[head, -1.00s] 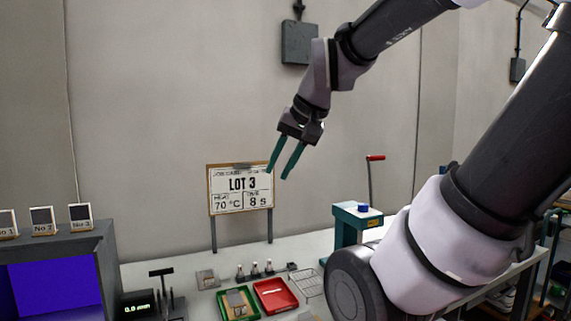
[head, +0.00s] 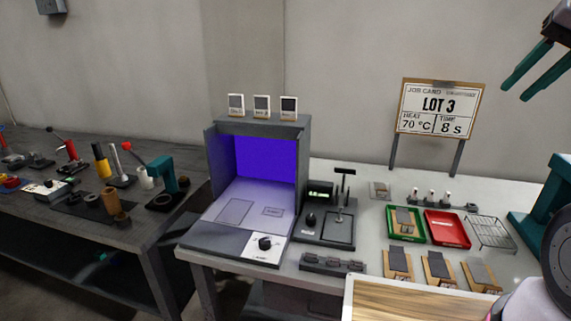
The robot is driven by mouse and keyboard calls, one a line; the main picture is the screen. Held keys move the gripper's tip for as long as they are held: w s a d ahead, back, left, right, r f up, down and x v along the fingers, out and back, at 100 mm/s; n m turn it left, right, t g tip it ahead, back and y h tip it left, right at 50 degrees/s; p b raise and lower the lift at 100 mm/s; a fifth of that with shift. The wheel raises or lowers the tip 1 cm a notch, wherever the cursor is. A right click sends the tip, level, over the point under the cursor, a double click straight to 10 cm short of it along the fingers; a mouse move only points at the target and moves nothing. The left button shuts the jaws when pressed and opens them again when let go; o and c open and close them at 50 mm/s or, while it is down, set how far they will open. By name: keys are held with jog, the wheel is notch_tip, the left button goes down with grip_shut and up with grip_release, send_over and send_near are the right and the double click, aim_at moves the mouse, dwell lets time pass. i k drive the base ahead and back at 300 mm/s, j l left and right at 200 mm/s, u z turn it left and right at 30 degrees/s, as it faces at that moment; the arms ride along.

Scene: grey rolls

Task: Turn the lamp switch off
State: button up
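The lamp booth (head: 214,175) is a grey open-fronted box on the bench, left of centre in the head view. Its inside glows blue-violet, so the lamp looks lit. A round black knob with a white pointer (head: 264,243) sits on a white dial plate on the booth's front panel. The dial's markings are too small to read. My gripper (head: 516,91) hangs at the upper right edge, with its two green fingers apart and nothing between them. It is well to the right of and above the knob, touching nothing.
A gauge stand (head: 340,215) stands right of the booth. A green tray (head: 420,238), a red tray (head: 447,242) and a wire rack (head: 492,232) lie farther right. A LOT 3 job card (head: 437,110) stands behind. A dark bench (head: 130,238) with tools is at left.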

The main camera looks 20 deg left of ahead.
aim_at(264, 244)
jog(key=u, duration=1.3)
jog(key=j+z, duration=0.1)
jog(key=k+j, duration=0.05)
